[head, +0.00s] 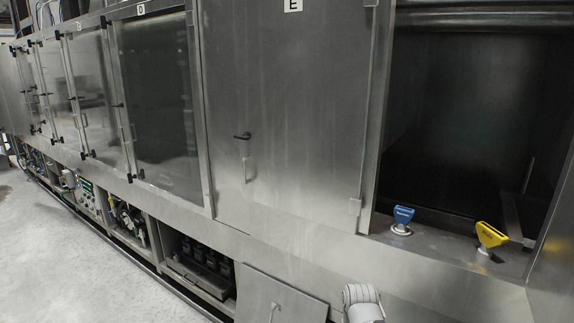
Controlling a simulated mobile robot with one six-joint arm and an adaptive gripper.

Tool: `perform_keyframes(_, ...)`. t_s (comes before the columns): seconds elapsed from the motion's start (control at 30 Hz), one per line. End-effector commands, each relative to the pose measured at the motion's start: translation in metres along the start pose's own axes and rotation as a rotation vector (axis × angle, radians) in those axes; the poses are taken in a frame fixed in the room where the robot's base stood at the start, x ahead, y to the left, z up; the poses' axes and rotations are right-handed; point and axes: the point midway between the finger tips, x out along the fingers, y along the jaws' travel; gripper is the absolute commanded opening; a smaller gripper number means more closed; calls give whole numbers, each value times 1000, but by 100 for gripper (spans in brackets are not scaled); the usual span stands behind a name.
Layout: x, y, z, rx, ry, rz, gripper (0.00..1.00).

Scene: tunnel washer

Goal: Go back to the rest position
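The tunnel washer (284,120) fills the head view, a long stainless steel machine running from the far left to the near right. A pale grey rounded part (363,303) shows at the bottom edge, right of centre, in front of the lower panels. It looks like a link of my arm. My gripper is not in view, so I cannot see its fingers or whether it holds anything.
A blue handle (402,219) and a yellow handle (490,237) stand on the ledge of the open dark bay at right. Panel E (290,110) is closed. A lower cover (280,298) sits near my arm. Grey floor (60,260) is clear at left.

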Motion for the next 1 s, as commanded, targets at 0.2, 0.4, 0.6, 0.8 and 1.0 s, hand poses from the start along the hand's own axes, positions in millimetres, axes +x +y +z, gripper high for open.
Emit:
perform_keyframes(0.2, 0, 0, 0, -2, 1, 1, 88)
perform_keyframes(0.4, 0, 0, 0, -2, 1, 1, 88)
perform_keyframes(0.6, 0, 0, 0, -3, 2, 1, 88)
perform_keyframes(0.8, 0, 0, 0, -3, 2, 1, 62)
perform_keyframes(1.0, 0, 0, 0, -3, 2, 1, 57)
